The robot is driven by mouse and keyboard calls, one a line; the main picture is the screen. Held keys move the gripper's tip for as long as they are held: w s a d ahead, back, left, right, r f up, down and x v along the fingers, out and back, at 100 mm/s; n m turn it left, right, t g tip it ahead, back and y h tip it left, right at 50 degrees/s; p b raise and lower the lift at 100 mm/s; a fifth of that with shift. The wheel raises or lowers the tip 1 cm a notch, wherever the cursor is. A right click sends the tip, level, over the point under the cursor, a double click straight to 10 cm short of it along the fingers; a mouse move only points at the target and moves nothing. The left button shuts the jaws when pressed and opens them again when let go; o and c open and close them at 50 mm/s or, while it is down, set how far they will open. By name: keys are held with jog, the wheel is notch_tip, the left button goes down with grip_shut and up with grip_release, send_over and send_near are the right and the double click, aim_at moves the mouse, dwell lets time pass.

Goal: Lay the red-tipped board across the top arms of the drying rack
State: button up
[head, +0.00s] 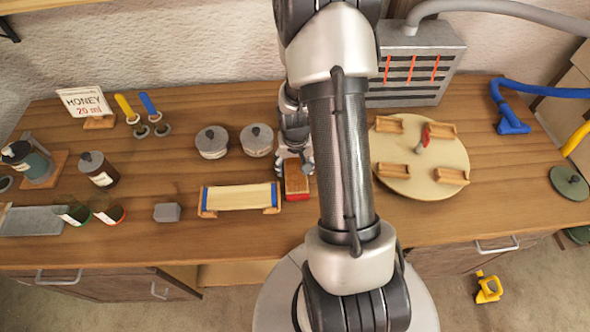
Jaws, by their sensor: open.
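My gripper (296,145) is partly hidden behind my own arm, low over the bench just right of the two lidded pots. It is open. Below it is a small brown block or box with red edges (298,182); I cannot tell if the fingers touch it. A pale wooden piece with blue ends (240,197) lies left of it on low wooden supports. I cannot make out for certain a red-tipped board or the drying rack's top arms. My arm hides the bench's middle.
A round turntable (408,190) with small wooden holders and a red piece (425,136) is at right. Behind stands a grey slotted unit (415,70) with a hose. Lidded pots (212,142), bottles (98,170) and a grey block (167,212) stand left. The front bench (150,250) is clear.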

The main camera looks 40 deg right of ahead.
aim_at(295, 168)
jog(key=c, duration=1)
jog(key=shift+r, duration=0.15)
notch_tip(295, 168, up, 20)
jog(key=p, duration=0.6)
jog(key=w+a+f+n+b, duration=0.1)
jog(key=a+f+n, duration=0.1)
jog(key=a, duration=0.4)
jog(key=w+a+f+n+b, duration=0.1)
jog(key=w+a+f+n, duration=0.1)
jog(key=a, duration=0.5)
jog(key=w+a+f+n+b, duration=0.1)
jog(key=w+a+f+n, duration=0.1)
jog(key=a, duration=0.5)
jog(key=shift+a+f+n+y+b, duration=0.25)
jog(key=shift+f+n+y+b, duration=0.15)
jog(key=shift+f+n, duration=0.25)
